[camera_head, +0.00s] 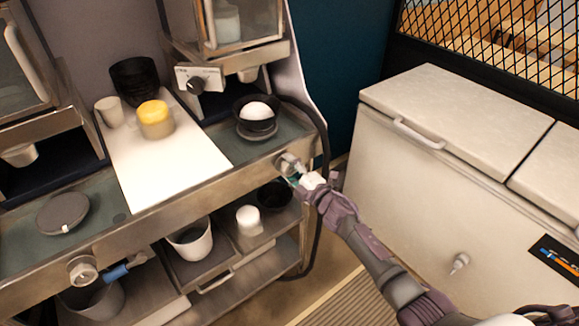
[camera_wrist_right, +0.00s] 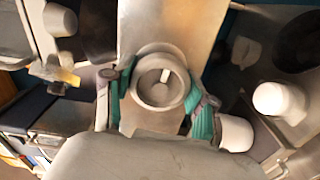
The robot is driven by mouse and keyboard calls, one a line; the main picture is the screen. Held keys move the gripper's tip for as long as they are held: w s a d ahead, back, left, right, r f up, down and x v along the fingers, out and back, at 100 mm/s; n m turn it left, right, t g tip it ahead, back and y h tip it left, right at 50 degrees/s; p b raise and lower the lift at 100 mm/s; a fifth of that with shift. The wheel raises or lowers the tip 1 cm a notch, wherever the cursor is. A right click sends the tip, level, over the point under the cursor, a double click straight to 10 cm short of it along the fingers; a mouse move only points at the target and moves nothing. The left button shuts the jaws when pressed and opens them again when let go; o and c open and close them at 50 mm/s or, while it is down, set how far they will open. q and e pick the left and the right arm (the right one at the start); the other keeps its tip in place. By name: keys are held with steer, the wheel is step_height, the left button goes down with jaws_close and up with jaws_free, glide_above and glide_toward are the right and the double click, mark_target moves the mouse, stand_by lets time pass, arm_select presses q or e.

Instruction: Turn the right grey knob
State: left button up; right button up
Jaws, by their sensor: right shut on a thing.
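The right grey knob (camera_head: 288,162) sits on the metal front rail at the right end of the counter. My right gripper (camera_head: 297,177) is at it, with the arm reaching in from the lower right. In the right wrist view the round knob (camera_wrist_right: 160,84) with a pale pointer mark lies between the two teal finger pads, and the gripper (camera_wrist_right: 160,98) is shut on it. In the head view the fingers partly hide the knob. My left gripper is not in view.
Another grey knob (camera_head: 83,270) is on the rail at the left. A black bowl with a white content (camera_head: 257,110) stands on the counter behind the right knob. White cups (camera_head: 190,240) stand on the shelf below. A white chest freezer (camera_head: 430,170) stands at the right.

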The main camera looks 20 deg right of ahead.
steer(key=shift+f, duration=0.15)
stand_by(0.4)
steer(key=o, duration=1.2)
steer(key=v, duration=1.2)
